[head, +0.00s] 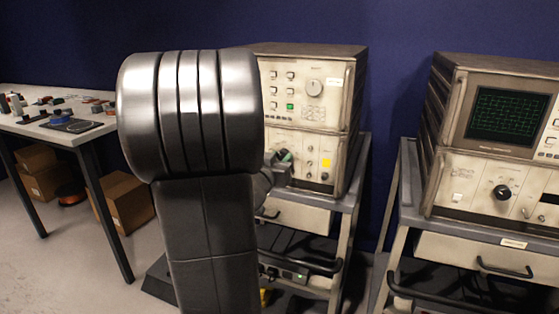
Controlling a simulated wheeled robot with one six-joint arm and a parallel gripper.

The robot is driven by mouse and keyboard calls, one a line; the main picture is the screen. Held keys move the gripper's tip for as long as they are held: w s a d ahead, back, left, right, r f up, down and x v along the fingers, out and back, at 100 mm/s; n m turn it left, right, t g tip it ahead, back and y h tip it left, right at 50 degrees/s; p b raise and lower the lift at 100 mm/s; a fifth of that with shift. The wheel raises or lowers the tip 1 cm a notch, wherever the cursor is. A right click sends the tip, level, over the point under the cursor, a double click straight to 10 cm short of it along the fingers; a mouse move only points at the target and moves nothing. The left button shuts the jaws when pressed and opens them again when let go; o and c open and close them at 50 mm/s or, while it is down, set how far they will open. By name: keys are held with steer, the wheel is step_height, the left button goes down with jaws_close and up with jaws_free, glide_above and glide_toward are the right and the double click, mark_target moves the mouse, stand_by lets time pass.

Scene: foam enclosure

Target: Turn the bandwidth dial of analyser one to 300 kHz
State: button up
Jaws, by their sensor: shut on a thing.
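The left analyser (335,115) stands on a cart, its left part hidden behind my arm. A pale round dial (315,87) shows on its upper panel, and a small dark knob (326,177) on its lower panel. My gripper (280,160) is partly hidden by my arm, at the lower panel's left part. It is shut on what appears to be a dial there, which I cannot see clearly. The right analyser (500,140) has a dark screen with a green grid and a black dial (502,192). Dial markings and the analysers' numbers are too small to read.
A white table (95,132) with small tools and parts stands at the left, with cardboard boxes (125,200) below. Both carts have drawers with handles; the right cart (450,250) stands apart from the left cart (352,200). Bare floor (60,265) shows at lower left.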

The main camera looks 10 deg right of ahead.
steer(key=m+b, duration=0.1)
steer(key=m, duration=0.2)
steer(key=shift+f+m+b, duration=0.15)
steer(key=shift+m+b, duration=0.15)
steer(key=shift+m, duration=0.1)
steer(key=shift+m+b, duration=0.6)
steer(key=shift+m, duration=0.9)
steer(key=o, duration=1)
steer(key=shift+c, duration=0.2)
steer(key=shift+s, duration=0.1)
steer(key=p+v, duration=0.2)
steer(key=v, duration=1.1)
steer(key=shift+s+a, duration=0.25)
steer(key=shift+s, duration=0.05)
